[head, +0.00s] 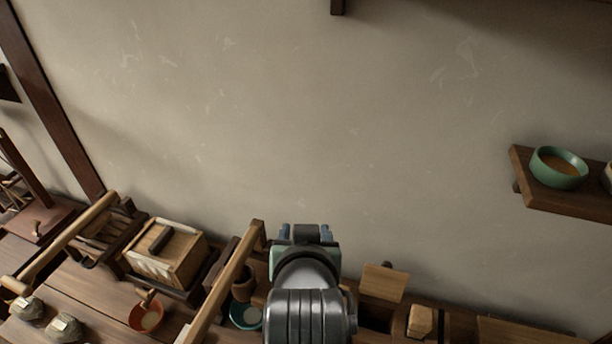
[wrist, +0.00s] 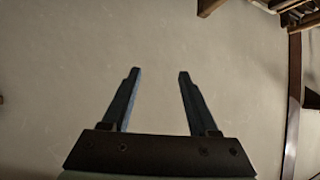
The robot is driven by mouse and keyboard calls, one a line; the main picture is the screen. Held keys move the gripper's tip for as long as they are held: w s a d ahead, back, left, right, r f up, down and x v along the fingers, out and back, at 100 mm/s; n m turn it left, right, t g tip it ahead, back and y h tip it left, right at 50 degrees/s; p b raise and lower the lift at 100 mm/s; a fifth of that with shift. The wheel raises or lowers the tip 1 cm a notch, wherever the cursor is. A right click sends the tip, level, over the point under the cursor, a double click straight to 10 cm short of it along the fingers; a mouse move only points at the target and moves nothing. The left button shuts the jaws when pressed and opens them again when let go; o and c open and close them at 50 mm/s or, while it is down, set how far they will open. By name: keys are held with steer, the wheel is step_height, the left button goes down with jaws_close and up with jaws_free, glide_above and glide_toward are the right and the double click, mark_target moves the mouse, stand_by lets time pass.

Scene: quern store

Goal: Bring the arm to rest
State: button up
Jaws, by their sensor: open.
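My gripper (head: 306,232) is at the lower middle of the head view, raised in front of the plain wall. My arm hides part of the bench behind and below it. In the wrist view my gripper (wrist: 157,75) shows two dark blue fingers standing apart, with only bare wall between them. It is open and holds nothing.
The bench (head: 95,290) runs along the bottom with a lidded wooden box (head: 167,253), an orange bowl (head: 146,317), a teal bowl (head: 245,315) and wooden bars. A wall shelf (head: 570,199) at right bears a green bowl (head: 558,169). The wall (head: 330,120) above is clear.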

step_height(320, 180, up, 27)
steer(key=t, duration=0.9)
steer(key=s+r+t, duration=0.7)
steer(key=s+r, duration=0.3)
steer(key=r, duration=0.5)
steer(key=shift+s+r, duration=0.25)
steer(key=shift+c, duration=0.2)
steer(key=shift+c, duration=0.6)
steer(key=shift+d+f, duration=0.1)
